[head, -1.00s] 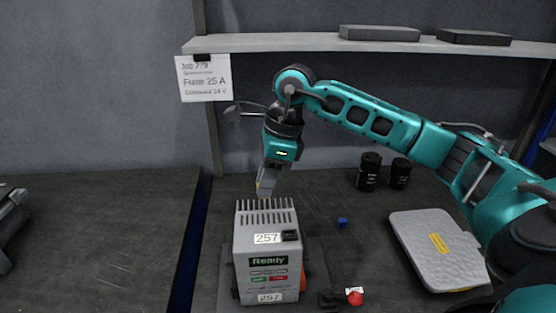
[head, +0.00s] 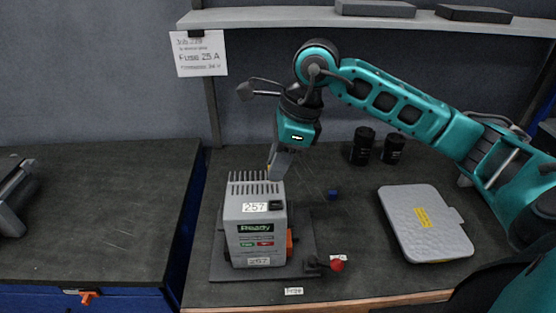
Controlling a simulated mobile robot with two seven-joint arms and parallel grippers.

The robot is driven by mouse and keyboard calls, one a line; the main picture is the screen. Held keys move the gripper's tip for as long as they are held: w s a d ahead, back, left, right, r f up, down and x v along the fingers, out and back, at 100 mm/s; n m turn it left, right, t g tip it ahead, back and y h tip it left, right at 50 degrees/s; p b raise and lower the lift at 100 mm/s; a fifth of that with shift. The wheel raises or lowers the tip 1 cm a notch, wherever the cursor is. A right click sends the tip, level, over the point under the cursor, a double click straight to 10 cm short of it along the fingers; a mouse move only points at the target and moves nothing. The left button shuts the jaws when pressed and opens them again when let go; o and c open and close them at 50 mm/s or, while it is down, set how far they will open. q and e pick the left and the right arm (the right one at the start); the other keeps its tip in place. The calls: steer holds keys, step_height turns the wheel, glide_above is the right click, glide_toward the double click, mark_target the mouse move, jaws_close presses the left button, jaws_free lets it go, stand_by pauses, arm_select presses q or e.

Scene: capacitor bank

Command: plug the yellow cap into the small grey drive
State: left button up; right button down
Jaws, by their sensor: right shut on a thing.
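The small grey drive (head: 240,222) stands upright on a dark base plate, with a finned top, "257" labels and a "Ready" panel on its front. My right gripper (head: 273,170) points down just above the back right of the drive's finned top. It is shut on a small yellow piece, the yellow cap (head: 269,173), of which only a sliver shows. I cannot tell whether the cap touches the drive. My left gripper is not in view.
A small blue cap (head: 333,194) lies right of the drive. Two black cylinders (head: 362,147) stand behind it. A grey case (head: 425,222) lies at right. A red knob (head: 337,265) sits by the base plate. A shelf (head: 270,17) runs above. A gap separates the left bench (head: 90,215).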

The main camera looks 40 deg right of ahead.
steer(key=shift+f+b, duration=0.6)
steer(key=shift+f, duration=0.75)
steer(key=shift+f+b, duration=0.95)
steer(key=shift+f, duration=0.5)
steer(key=shift+b, duration=0.3)
stand_by(0.3)
steer(key=shift+f+b, duration=0.6)
steer(key=shift+b, duration=0.1)
